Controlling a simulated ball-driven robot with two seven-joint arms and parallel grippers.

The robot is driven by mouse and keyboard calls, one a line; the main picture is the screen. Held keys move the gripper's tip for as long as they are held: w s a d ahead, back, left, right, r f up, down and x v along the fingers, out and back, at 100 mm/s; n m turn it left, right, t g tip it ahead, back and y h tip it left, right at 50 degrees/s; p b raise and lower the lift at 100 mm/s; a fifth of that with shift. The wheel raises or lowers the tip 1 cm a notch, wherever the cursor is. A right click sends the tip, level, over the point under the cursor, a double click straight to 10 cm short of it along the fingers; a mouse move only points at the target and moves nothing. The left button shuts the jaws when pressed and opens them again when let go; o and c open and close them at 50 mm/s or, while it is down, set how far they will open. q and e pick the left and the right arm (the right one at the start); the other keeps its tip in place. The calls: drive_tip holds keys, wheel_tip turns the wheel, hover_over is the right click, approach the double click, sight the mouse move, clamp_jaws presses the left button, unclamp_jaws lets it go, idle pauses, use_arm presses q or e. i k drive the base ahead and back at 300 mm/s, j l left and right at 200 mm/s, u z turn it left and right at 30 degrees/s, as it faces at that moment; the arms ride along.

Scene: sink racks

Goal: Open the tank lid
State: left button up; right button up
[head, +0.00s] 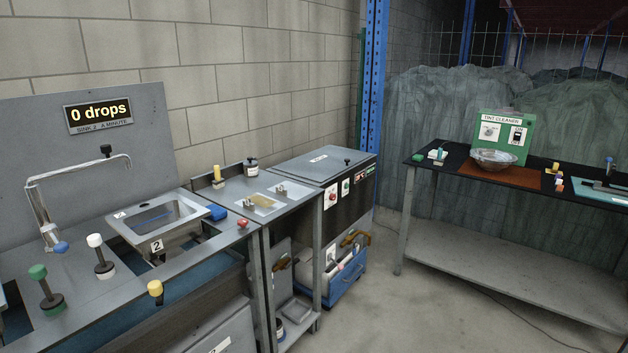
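The tank (349,199) is a dark and grey box at the right end of the sink bench, against the block wall. Its grey lid (313,166) lies flat and closed on top, with a small white label and a dark knob near its right edge. The tank's front carries a white switch panel, red and green buttons and small signs. Neither of my grippers shows in the head view.
A sink (160,222) and a faucet (75,185) stand to the left, with several coloured knobs. A blue tool box (343,281) sits low before the tank. A dark table (425,160) stands at right. Floor between is open.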

sight(322, 164)
drive_tip(key=i+l+z, duration=0.3)
drive_tip(key=i, duration=0.25)
drive_tip(key=i+l+z, duration=0.15)
drive_tip(key=i+z, duration=0.15)
drive_tip(key=i, duration=0.25)
drive_tip(key=i+z, duration=0.25)
drive_tip(key=i, duration=0.3)
drive_tip(key=i+l+u, duration=0.15)
drive_tip(key=i, duration=0.35)
drive_tip(key=i+u, duration=0.2)
drive_tip(key=i, duration=0.3)
drive_tip(key=i+l+u, duration=0.15)
drive_tip(key=i+l, duration=0.15)
drive_tip(key=i, duration=0.2)
